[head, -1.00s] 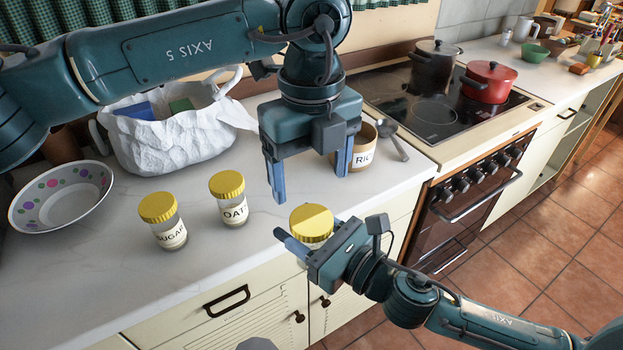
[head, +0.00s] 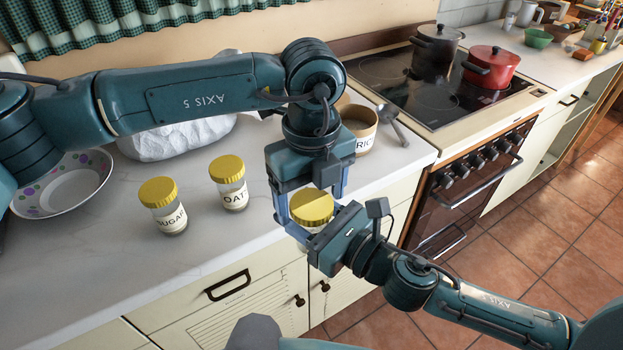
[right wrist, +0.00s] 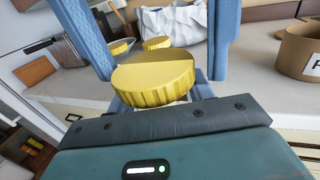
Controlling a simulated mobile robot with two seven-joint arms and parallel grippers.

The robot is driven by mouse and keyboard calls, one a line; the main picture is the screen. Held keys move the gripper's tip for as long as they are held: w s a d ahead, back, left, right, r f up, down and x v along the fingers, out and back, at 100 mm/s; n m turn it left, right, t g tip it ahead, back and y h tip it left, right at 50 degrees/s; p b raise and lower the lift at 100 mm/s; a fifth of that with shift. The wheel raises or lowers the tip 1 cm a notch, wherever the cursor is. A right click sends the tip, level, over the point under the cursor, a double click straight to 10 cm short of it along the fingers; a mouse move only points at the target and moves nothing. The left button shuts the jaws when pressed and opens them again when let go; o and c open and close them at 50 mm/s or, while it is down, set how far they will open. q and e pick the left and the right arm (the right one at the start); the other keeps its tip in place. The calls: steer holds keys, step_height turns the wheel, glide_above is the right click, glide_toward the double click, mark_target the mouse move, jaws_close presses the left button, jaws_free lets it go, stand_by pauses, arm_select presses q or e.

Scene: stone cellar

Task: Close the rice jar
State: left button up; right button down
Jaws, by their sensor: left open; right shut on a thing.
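A tan open-topped container (head: 359,126) with a label starting "RIC" stands on the counter near the stove; it also shows in the right wrist view (right wrist: 299,52). My right gripper (head: 312,226) is shut on a jar with a ribbed yellow lid (head: 311,206), held in front of the counter. Its label and most of its body are hidden. The lid fills the middle of the right wrist view (right wrist: 153,76). My left gripper (head: 310,204) points down from above, open, one finger on each side of the lid. I cannot tell whether its fingers touch the lid.
A sugar jar (head: 171,218) and an oats jar (head: 234,197), both with yellow lids, stand left on the counter (head: 120,250). A patterned bowl (head: 70,190) and a white bag (head: 180,140) are behind. A spoon (head: 395,125) lies beside the tan container. Pots stand on the stove (head: 440,95).

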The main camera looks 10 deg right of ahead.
arm_select(q)
steer(key=shift+c, duration=0.6)
steer(key=c, duration=0.9)
steer(key=shift+m, duration=1.7)
steer(key=o, duration=1.1)
steer(key=shift+r, duration=2.2)
